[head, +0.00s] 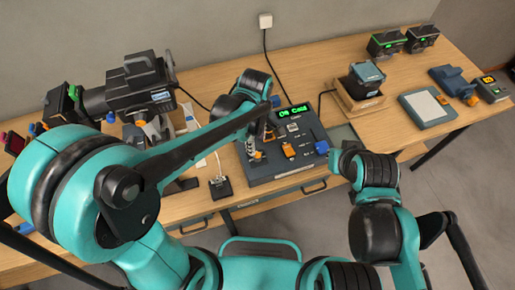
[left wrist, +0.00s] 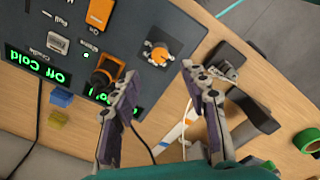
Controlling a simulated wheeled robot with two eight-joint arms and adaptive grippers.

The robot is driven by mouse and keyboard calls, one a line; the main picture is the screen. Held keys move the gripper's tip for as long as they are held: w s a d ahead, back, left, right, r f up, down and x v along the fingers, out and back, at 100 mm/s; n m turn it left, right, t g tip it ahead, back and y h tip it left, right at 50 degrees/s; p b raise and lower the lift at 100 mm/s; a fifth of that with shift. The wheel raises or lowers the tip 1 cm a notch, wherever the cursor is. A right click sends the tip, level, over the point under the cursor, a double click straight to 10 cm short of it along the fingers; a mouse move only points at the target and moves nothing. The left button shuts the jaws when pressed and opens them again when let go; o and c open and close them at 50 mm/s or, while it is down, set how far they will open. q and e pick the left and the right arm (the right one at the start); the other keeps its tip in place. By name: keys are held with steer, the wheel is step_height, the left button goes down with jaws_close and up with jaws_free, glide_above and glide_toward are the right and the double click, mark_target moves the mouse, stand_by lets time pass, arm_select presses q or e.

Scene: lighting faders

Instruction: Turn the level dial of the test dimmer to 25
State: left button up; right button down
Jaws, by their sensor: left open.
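The test dimmer (head: 312,172) is a dark grey box on the bench with a green display reading "Off Cold" (head: 293,111). In the left wrist view its panel (left wrist: 60,20) appears upside down. A second green readout (left wrist: 98,95) is partly hidden by a finger.
A boxy black lamp (head: 125,97) stands left of the dimmer. A small dark box with a cable (head: 221,187) lies beside it. A black device on a wooden stand (head: 362,92) and a blue-framed pad (head: 427,107) are to the right. My right arm is right of the dimmer.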

mark_target(257, 154)
arm_select(q)
steer(key=shift+d+f, duration=0.2)
steer(key=shift+f, duration=0.05)
step_height(257, 154, down, 8)
steer(key=shift+r+b, duration=0.2)
steer(key=shift+b, duration=0.95)
jaws_close()
